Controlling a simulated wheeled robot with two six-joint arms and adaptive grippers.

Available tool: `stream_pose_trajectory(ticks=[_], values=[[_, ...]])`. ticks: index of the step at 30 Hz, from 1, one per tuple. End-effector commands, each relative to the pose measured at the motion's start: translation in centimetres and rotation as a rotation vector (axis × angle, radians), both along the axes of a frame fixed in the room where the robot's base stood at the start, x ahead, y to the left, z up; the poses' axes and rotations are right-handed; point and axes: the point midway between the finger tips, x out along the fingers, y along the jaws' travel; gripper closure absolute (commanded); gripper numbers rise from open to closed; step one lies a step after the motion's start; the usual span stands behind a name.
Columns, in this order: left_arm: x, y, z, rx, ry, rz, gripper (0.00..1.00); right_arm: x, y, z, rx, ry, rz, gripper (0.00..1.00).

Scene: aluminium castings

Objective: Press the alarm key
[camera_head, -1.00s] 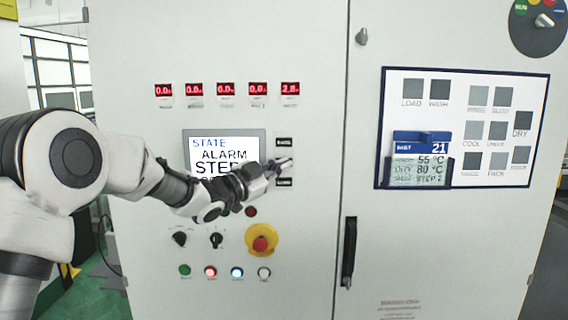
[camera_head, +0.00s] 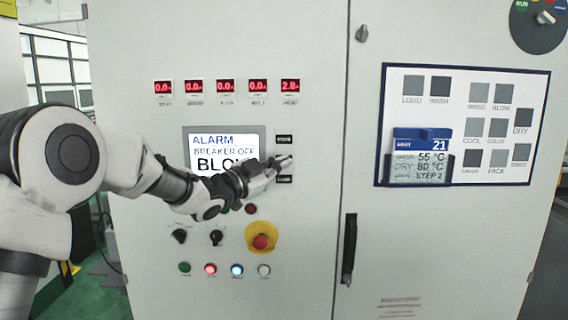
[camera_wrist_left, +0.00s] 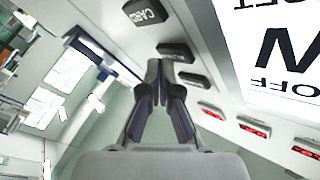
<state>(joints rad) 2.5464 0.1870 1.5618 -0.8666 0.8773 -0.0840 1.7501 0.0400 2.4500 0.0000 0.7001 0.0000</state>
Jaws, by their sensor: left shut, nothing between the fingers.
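A column of dark keys stands right of the screen (camera_head: 224,152) on the cabinet. The top key (camera_head: 284,139) and bottom key (camera_head: 284,179) show in the head view; my left gripper (camera_head: 288,162) hides the key between them. In the left wrist view the bottom key (camera_wrist_left: 145,12) seems to read CARD. The middle key (camera_wrist_left: 177,50) is right by the tips of my left gripper (camera_wrist_left: 160,64), its label unreadable; I cannot tell whether they touch. The left gripper is shut and empty. The screen reads ALARM, BREAKER OFF. My right gripper is not in view.
Below the screen are knobs, a red emergency button (camera_head: 261,242) on yellow and several small coloured buttons. Red displays (camera_head: 225,87) run above. A door handle (camera_head: 349,250) and a board (camera_head: 467,130) with grey squares and a blue-topped card are to the right.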

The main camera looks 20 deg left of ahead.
Motion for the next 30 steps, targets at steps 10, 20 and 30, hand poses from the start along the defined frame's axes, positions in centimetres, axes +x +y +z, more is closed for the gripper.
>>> stream_pose_trajectory(ticks=[10,20,30], values=[[-0.7,-0.2,0.0,0.001,0.000,0.000,1.00,0.0,0.0,-0.5,0.000,0.000,0.000,0.60],[-2.7,-0.8,-0.3,0.001,-0.002,-0.002,1.00,0.0,0.0,-2.3,0.000,0.000,0.000,0.60],[-5.5,-1.6,-0.2,0.001,-0.001,0.000,1.00,0.0,0.0,-3.9,0.000,0.000,0.000,0.60]])
